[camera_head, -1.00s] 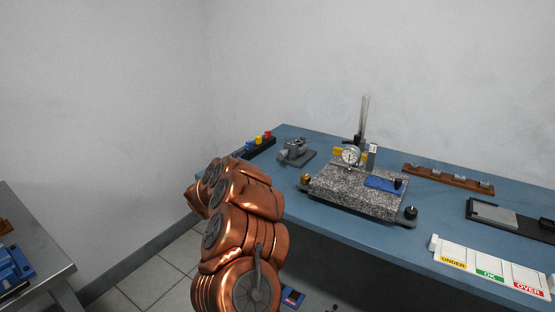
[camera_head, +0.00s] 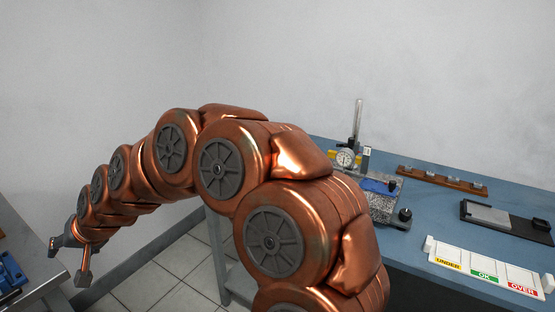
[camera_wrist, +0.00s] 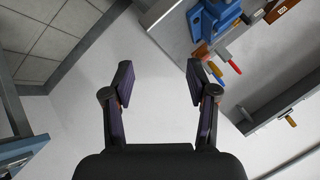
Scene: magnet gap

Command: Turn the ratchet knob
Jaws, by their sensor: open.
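My gripper (camera_head: 68,262) is at the lower left of the head view, beside the left table and away from the blue bench. In the wrist view my gripper (camera_wrist: 160,84) is open, with nothing between its two fingers. A dial gauge (camera_head: 345,158) on a post stands at the speckled granite plate (camera_head: 380,208) on the bench. My arm hides the bench's left end and part of the plate.
The blue bench (camera_head: 460,215) also carries a brown rack (camera_head: 440,180), a black tray (camera_head: 520,228) and an UNDER/OK/OVER sorting tray (camera_head: 487,268). Blue equipment (camera_head: 10,272) is on the left table. The wrist view shows a blue device (camera_wrist: 212,18) and coloured handles (camera_wrist: 226,58).

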